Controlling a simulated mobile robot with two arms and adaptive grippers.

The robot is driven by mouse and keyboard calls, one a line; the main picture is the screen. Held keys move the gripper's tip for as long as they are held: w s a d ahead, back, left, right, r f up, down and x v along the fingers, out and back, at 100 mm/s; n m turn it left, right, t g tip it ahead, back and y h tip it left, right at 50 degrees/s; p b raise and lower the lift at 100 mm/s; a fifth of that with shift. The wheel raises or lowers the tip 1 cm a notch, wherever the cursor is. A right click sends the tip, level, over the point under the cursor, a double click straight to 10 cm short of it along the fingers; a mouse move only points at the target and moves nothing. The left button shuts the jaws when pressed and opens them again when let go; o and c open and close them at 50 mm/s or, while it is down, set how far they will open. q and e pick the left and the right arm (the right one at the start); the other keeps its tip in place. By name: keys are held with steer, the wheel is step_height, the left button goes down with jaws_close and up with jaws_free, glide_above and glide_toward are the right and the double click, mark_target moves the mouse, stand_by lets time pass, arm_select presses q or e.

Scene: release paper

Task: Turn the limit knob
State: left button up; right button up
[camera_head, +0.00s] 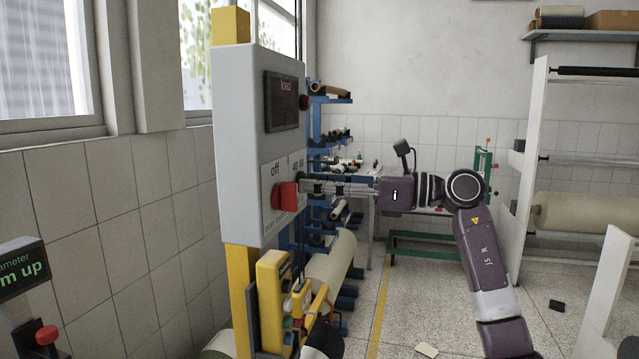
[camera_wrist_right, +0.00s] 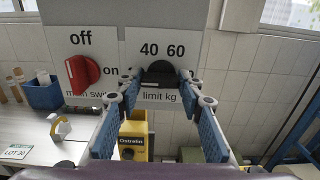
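The limit knob (camera_wrist_right: 160,72) is black and sits on the grey control box (camera_head: 240,140), below the numbers 40 and 60 and above the label "limit kg" in the right wrist view. My right gripper (camera_wrist_right: 160,88) points at the panel with one finger on each side of the knob. The fingers stand apart; whether the tips touch the knob I cannot tell. In the head view the right gripper (camera_head: 304,187) reaches the box's front from the right, and its fingers hide most of the knob. My left gripper is not in view.
The red main switch knob (camera_wrist_right: 82,72) is just left of the limit knob; it also shows in the head view (camera_head: 285,196). A dark "load" display (camera_head: 282,102) is above. A yellow control unit (camera_head: 272,300) hangs below. Blue racks (camera_head: 318,108) stand behind.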

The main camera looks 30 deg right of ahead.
steer(key=c, duration=0.5)
steer(key=shift+c, duration=0.2)
steer(key=shift+w+d+m+p, duration=0.1)
steer(key=shift+m+p, duration=2.6)
steer(key=shift+m, duration=3.2)
steer(key=shift+d+m+p, duration=0.1)
steer(key=shift+m+p, duration=2.6)
steer(key=shift+m, duration=3.2)
